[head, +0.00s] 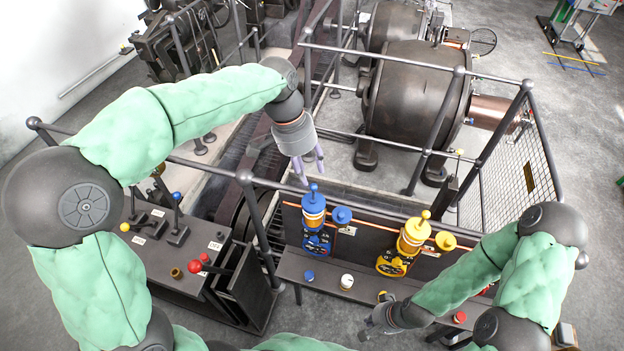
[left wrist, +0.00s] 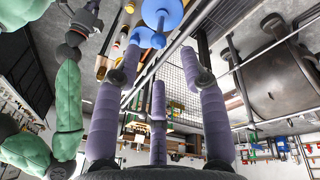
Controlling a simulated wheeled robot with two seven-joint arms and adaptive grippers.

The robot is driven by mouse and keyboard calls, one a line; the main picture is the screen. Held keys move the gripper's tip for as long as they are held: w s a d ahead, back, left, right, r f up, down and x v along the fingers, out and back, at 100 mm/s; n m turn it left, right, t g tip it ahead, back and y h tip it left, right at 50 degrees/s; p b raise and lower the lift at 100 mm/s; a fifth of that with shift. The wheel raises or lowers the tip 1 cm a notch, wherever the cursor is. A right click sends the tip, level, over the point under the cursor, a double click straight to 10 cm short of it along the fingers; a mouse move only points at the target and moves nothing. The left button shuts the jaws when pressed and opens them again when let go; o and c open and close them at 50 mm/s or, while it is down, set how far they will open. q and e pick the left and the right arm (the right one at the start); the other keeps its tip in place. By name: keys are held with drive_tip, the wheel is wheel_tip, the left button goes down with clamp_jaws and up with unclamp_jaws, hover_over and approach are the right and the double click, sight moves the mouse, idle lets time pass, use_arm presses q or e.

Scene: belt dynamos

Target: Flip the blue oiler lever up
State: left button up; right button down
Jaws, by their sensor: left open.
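The blue oiler (head: 314,207) stands upright on the dark panel behind the shelf, with a blue domed top, an amber band and a blue lower body (head: 318,242). A round blue knob (head: 341,215) sits at its right; I cannot tell for sure whether it is the lever's end. My left gripper (head: 309,168) is open and empty, just above and behind the oiler's top, fingers pointing down. In the left wrist view its purple fingers (left wrist: 158,85) are spread, with blue oiler parts (left wrist: 162,14) at the top edge. My right gripper (head: 376,322) is low, near the shelf front; its fingers are unclear.
A yellow oiler (head: 413,236) stands right of the blue one. The shelf (head: 325,279) carries a blue button, a white gauge and a red button. A lever console (head: 165,250) is at left. Grey railings (head: 440,118) and a large dynamo (head: 415,95) are behind.

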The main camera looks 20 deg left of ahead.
use_arm(q)
drive_tip(key=v, duration=0.5)
idle(0.5)
